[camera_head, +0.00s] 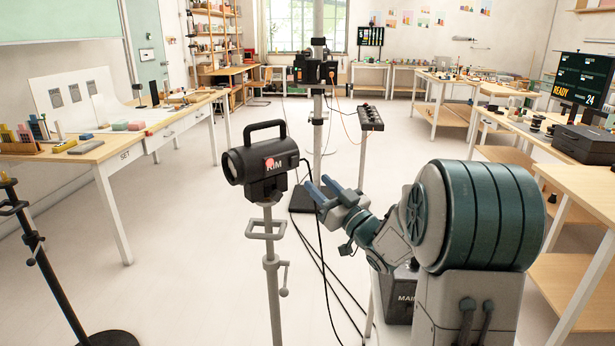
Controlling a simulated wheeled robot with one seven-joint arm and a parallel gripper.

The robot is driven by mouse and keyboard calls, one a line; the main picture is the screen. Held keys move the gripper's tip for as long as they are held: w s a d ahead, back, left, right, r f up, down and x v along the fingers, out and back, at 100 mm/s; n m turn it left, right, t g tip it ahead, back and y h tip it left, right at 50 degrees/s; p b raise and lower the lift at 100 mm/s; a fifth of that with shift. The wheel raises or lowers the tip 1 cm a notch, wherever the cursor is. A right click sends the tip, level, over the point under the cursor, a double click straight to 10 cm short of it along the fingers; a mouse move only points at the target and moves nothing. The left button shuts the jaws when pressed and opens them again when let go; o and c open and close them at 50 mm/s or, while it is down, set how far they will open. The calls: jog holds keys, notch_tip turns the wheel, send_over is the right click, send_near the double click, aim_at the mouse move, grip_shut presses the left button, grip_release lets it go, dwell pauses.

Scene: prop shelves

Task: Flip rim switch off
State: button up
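The black rim lamp (258,165), with a top handle and white lettering that seems to read RIM, sits on a grey stand (273,270) left of centre. A round pinkish-red spot (270,163) shows on its side; I cannot tell whether it is the switch or a lit indicator. My gripper (318,187) is to the right of the lamp and slightly lower in the picture, apart from it. Its two blue fingers point toward the lamp, with a gap between them and nothing visible held.
Black cables (318,240) run down to the floor behind the lamp stand. A knobbed control box (370,118) stands behind my gripper. A box marked MAIN (405,298) is partly hidden by my arm. A black stand (32,250) is at left. Floor between lamp and left table (75,152) is clear.

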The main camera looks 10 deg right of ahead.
jog(key=v, duration=0.5)
jog(key=shift+s+d+f+b, duration=0.1)
jog(key=shift+s+b, duration=0.1)
jog(key=shift+b, duration=0.1)
jog(key=s+a+f+m+g+h+p, duration=0.1)
jog(key=s+m+g+h+p, duration=0.1)
jog(key=s+g, duration=0.3)
jog(key=s+a+f+m+g+h+p, duration=0.1)
jog(key=s+g+h+p, duration=0.3)
jog(key=s, duration=0.9)
jog(key=s+a+f+m+g+h+p, duration=0.1)
jog(key=s+a+m+g+h+p, duration=0.1)
jog(key=s+g, duration=0.5)
jog(key=shift+s+a+f+m+h+p, duration=0.25)
jog(key=shift+s+a+m+h+p, duration=0.2)
jog(key=shift+s+a+h, duration=0.5)
